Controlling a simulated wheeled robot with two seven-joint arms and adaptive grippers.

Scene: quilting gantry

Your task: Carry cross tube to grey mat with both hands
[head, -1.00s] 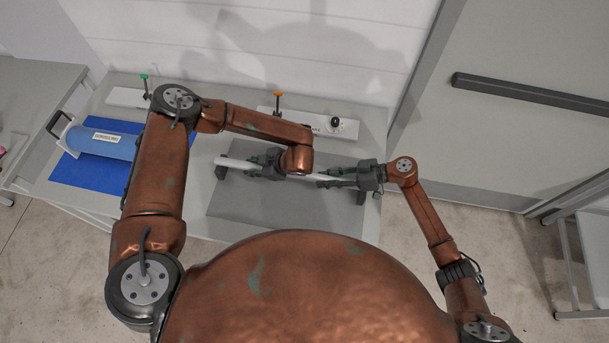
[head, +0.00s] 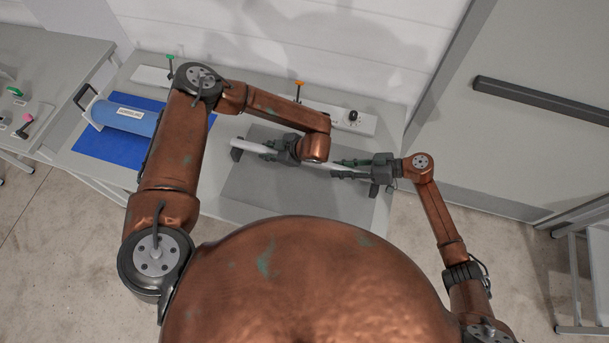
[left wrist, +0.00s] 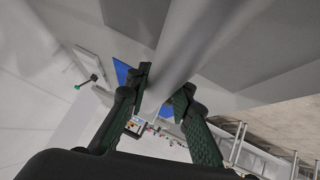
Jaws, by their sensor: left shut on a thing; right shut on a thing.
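The cross tube (head: 243,144) is a pale straight bar lying left to right over the grey mat (head: 262,190) on the table. It also shows in the left wrist view (left wrist: 197,35). A dark block (head: 237,155) sits under its left end and another (head: 374,189) near its right end; I cannot tell whether the tube rests on them. My left gripper (head: 283,148) is shut on the tube left of its middle, with a green-black finger on each side in the left wrist view (left wrist: 161,92). My right gripper (head: 352,168) is shut on it near the right end.
A blue cylinder (head: 128,117) with a white label lies on a blue mat (head: 105,148) at the left. White panels with a green knob (head: 170,58), an orange knob (head: 299,85) and a black knob (head: 353,115) line the back edge. A second table (head: 50,75) stands at far left.

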